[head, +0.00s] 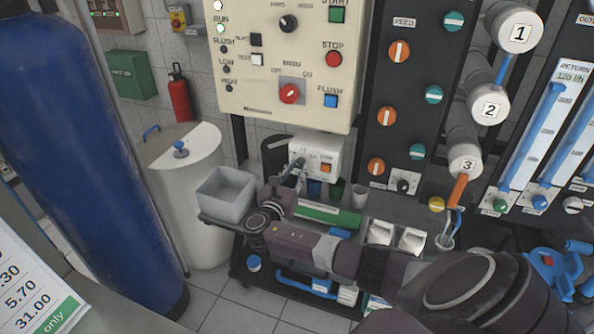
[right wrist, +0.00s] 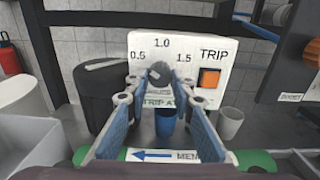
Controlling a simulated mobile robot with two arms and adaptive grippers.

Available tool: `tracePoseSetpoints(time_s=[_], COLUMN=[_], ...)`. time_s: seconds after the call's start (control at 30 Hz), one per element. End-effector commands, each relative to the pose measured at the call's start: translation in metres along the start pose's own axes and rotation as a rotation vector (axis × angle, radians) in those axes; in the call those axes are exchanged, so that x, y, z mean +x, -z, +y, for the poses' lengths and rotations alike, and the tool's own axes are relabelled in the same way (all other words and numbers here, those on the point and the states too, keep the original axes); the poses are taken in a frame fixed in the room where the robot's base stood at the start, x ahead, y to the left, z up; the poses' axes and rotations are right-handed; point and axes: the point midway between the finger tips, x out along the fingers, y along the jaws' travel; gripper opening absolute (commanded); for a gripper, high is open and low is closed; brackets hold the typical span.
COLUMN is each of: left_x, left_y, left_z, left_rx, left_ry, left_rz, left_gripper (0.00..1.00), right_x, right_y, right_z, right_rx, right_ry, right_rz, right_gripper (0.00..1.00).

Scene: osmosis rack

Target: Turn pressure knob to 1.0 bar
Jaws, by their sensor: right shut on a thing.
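The pressure knob (right wrist: 159,73) is dark and round, on the front of a small white box (right wrist: 205,50), under a scale marked 0.5, 1.0 and 1.5. Its pointer is too unclear to read. The box also shows in the head view (head: 325,150), where its knob is largely hidden behind my gripper. My right gripper (head: 298,170) reaches up to the box front. In the right wrist view my right gripper (right wrist: 159,84) has one blue-padded finger on each side of the knob and is shut on it. My left gripper is not in view.
An orange trip button (right wrist: 208,78) sits right of the knob. Below the box are a blue cup (right wrist: 166,125), a white cup (right wrist: 230,122) and a green tube (head: 325,214). A grey bin (head: 227,194) stands left of my right arm.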

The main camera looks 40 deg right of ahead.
Motion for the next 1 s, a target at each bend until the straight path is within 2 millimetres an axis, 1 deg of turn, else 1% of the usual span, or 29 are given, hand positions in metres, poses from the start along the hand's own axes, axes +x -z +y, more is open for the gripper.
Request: tracePoseSetpoints(time_s=[0.17, 0.37, 0.7, 1.0], left_x=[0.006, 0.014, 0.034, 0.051], left_y=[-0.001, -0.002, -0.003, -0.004], left_z=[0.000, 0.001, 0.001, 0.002], left_rx=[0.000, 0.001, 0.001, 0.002], left_ry=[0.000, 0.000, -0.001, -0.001], left_rz=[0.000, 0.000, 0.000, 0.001], left_gripper=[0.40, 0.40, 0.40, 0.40], right_x=[-0.001, -0.001, -0.001, -0.001], right_y=[0.003, 0.004, 0.004, 0.003], right_z=[0.001, 0.001, 0.001, 0.002], right_rx=[0.111, 0.288, 0.608, 0.834], right_ry=[-0.001, 0.000, 0.001, 0.001], right_rz=[0.002, 0.002, 0.002, 0.002], right_gripper=[0.00, 0.00, 0.00, 0.00])
